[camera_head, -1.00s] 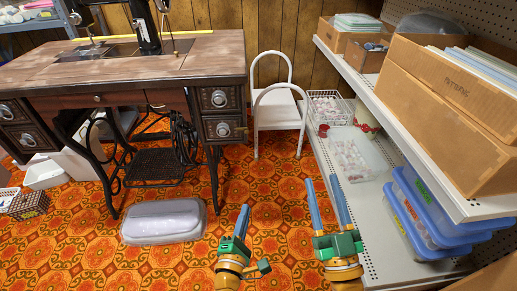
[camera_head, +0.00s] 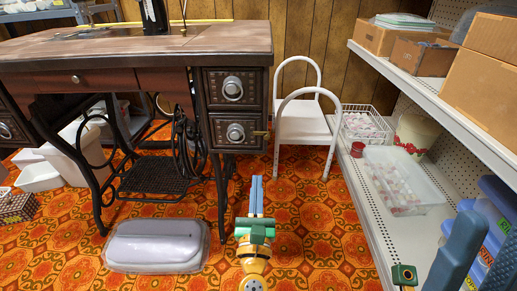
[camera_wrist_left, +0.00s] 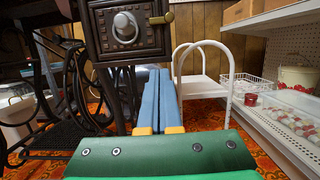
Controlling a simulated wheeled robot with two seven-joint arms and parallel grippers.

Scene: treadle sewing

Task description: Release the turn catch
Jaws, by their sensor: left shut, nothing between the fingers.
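The turn catch (camera_head: 260,133) is a small brass piece at the right edge of the lower drawer (camera_head: 236,132) in the sewing table's right drawer stack. It also shows in the left wrist view (camera_wrist_left: 162,18), at the drawer's right edge, sticking out sideways. My left gripper (camera_head: 256,180) is shut and empty, its two blue fingers together. It points forward, below the catch in the picture and apart from it. In the left wrist view the fingertips (camera_wrist_left: 157,72) show below the drawer. My right gripper (camera_head: 452,255) is partly in view at the lower right; its jaw gap is unclear.
A white step stool (camera_head: 303,125) stands right of the drawers. A metal shelf (camera_head: 372,225) with bins and boxes runs along the right. A pale lidded case (camera_head: 157,245) lies on the floor at left.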

